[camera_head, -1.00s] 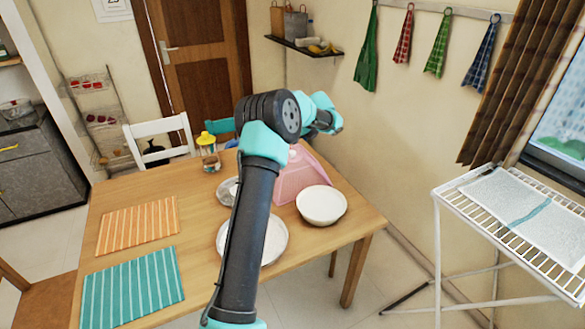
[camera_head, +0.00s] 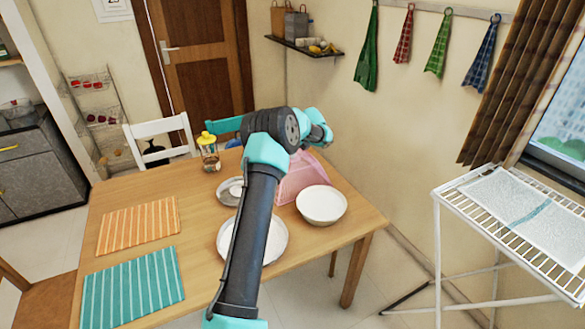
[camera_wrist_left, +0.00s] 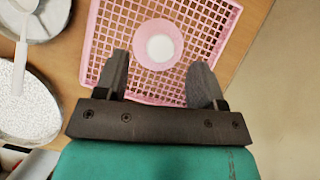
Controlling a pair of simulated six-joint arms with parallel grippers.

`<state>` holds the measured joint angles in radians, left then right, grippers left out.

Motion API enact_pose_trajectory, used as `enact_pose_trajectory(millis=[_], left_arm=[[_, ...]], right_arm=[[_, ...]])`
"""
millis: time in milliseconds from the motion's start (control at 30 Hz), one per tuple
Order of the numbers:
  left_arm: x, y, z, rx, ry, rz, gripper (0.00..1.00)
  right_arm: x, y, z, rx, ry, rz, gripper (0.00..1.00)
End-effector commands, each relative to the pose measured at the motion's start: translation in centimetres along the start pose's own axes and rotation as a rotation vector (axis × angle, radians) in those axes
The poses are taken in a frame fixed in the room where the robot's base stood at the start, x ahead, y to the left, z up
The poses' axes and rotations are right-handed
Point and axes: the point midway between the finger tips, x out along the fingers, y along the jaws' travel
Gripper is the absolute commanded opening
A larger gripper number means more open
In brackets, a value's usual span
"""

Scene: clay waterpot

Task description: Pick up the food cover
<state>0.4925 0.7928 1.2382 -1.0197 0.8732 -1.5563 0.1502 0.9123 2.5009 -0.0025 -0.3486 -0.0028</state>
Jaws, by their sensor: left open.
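The pink food cover (camera_head: 309,172) stands on the table, partly hidden behind my left arm in the head view. In the left wrist view the cover (camera_wrist_left: 205,50) is seen from above as a pink lattice with a white round knob (camera_wrist_left: 160,47) in a pink ring at its middle. My left gripper (camera_wrist_left: 163,75) is open above the cover, its two dark fingers apart and pointing at the knob. The knob appears just beyond the fingertips, not clasped. In the head view the gripper itself is hidden behind my arm. My right gripper is not in view.
A white bowl (camera_head: 321,205) stands close beside the cover. A large plate (camera_head: 277,246) and a smaller metal dish (camera_head: 228,192) lie nearby. A yellow-topped jar (camera_head: 208,151) stands at the back. Orange (camera_head: 137,229) and teal (camera_head: 134,289) mats lie at the left. The wall is close behind.

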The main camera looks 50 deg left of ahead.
Motion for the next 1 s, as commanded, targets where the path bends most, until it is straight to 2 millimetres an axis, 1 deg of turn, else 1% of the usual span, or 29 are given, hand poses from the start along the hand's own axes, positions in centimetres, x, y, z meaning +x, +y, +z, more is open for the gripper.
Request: enact_pose_trajectory(millis=[33, 133, 300, 800, 1000], left_arm=[[0.8, 0.0, -0.1, 0.0, 0.0, 0.002, 0.63], [2.3, 0.0, -0.2, 0.0, 0.001, 0.003, 0.63], [3.8, -0.1, -0.1, 0.0, 0.0, 0.001, 0.63], [3.9, -0.1, -0.1, -0.001, 0.0, 0.0, 0.63], [3.9, 0.0, -0.1, -0.001, 0.0, 0.0, 0.44]], right_arm=[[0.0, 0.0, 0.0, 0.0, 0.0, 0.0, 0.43], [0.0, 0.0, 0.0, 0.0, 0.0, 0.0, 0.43], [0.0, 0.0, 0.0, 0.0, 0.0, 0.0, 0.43], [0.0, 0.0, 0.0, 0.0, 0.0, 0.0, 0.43], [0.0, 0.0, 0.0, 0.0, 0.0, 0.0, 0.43]])
